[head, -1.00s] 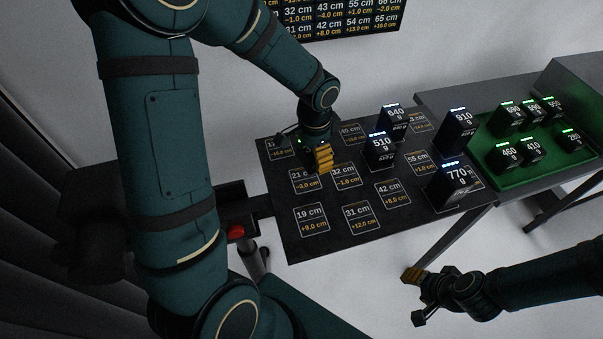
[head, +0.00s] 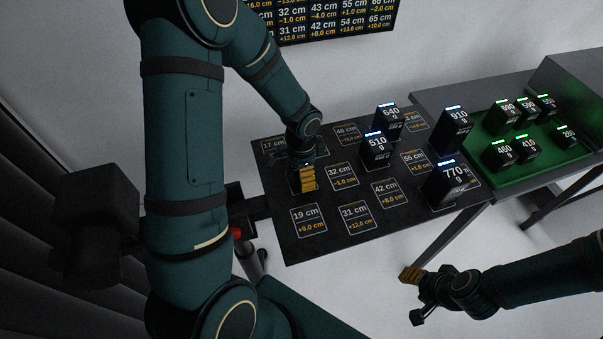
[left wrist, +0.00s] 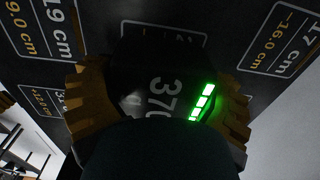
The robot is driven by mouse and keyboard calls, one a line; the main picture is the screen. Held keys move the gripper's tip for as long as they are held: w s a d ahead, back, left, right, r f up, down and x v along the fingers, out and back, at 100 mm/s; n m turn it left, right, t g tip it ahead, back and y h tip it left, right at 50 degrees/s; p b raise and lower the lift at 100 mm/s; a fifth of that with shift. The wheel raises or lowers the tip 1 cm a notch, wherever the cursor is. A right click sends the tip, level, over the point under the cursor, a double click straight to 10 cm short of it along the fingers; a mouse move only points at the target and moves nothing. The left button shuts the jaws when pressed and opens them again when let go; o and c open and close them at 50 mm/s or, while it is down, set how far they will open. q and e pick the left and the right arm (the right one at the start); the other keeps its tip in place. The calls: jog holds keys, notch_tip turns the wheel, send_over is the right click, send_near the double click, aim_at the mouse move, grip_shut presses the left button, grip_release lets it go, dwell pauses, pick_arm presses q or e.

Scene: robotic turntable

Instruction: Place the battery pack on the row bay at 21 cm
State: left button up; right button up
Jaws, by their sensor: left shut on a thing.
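My left gripper (head: 307,180) is shut on a dark battery pack (left wrist: 150,85) with green lights and a partly covered label starting "37". In the left wrist view the pack sits between the two orange fingers; in the head view it is mostly hidden. The gripper is over the place between the 17 cm bay (head: 273,145) and the 19 cm bay (head: 308,220), where the 21 cm bay lies hidden. I cannot tell whether the pack touches the board (head: 290,245). My right gripper (head: 412,275) is off the board at the lower right; its opening is unclear.
Dark packs marked 510 (head: 376,152), 640 (head: 388,120), 910 (head: 453,130) and 770 (head: 452,185) stand on the board's right half. A green tray (head: 510,175) holds several smaller packs. The 32 cm (head: 341,175) and 31 cm (head: 356,218) bays are bare.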

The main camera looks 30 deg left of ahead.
pick_arm(q)
jog(key=shift+f, duration=0.4)
jog(key=o, duration=1.1)
jog(key=shift+o, duration=0.2)
jog(key=shift+r, duration=0.25)
notch_tip(320, 180, up, 12)
jog(key=shift+f+p, duration=0.15)
jog(key=shift+p, duration=0.75)
jog(key=shift+f, duration=0.1)
